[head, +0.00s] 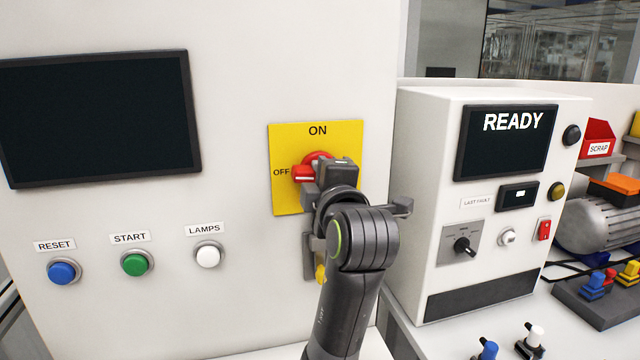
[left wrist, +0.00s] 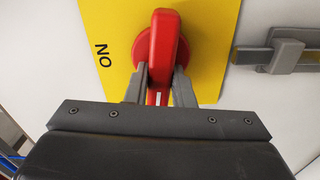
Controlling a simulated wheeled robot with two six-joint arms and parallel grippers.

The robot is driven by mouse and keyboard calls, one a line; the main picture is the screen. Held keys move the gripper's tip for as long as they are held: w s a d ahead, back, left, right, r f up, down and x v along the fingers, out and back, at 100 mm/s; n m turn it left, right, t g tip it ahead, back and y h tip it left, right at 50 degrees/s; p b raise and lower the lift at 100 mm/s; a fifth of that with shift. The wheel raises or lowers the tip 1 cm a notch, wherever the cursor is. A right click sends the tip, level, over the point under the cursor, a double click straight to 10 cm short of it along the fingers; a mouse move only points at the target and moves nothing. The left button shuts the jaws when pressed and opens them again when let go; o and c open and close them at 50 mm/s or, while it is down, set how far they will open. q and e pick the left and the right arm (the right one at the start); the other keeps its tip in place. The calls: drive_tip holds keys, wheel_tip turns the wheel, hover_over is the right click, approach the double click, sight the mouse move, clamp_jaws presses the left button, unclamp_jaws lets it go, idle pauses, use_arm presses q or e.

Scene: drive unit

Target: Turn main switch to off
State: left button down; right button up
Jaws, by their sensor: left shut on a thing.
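The main switch is a red rotary handle (head: 305,173) on a yellow plate (head: 287,200) fixed to the white cabinet. The plate reads ON at the top and OFF at the left. The handle lies horizontal in the head view, its white-marked end at the OFF label. In the left wrist view the red handle (left wrist: 164,40) stands between the two fingers, over its round red base. My left gripper (left wrist: 158,88) is shut on the handle. In the head view my left gripper (head: 322,178) and wrist hide part of the switch. My right gripper is not in view.
A dark screen (head: 95,118) and blue, green and white buttons (head: 135,263) are on the cabinet's left. A latch-like grey bracket (left wrist: 284,56) sits beside the plate. Right stands a test unit (head: 430,200) showing READY, with a motor (head: 600,222) beyond it.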

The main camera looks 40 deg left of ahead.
use_arm(q)
drive_tip(key=shift+f+n, duration=0.1)
drive_tip(key=shift+n, duration=0.4)
idle(0.3)
drive_tip(key=c, duration=1.2)
unclamp_jaws()
drive_tip(key=shift+c, duration=0.2)
drive_tip(key=shift+b, duration=0.3)
drive_tip(key=b+v, duration=1.5)
drive_tip(key=v, duration=0.2)
drive_tip(key=shift+d+b, duration=0.2)
drive_tip(key=shift+b, duration=0.2)
drive_tip(key=shift+s, duration=0.1)
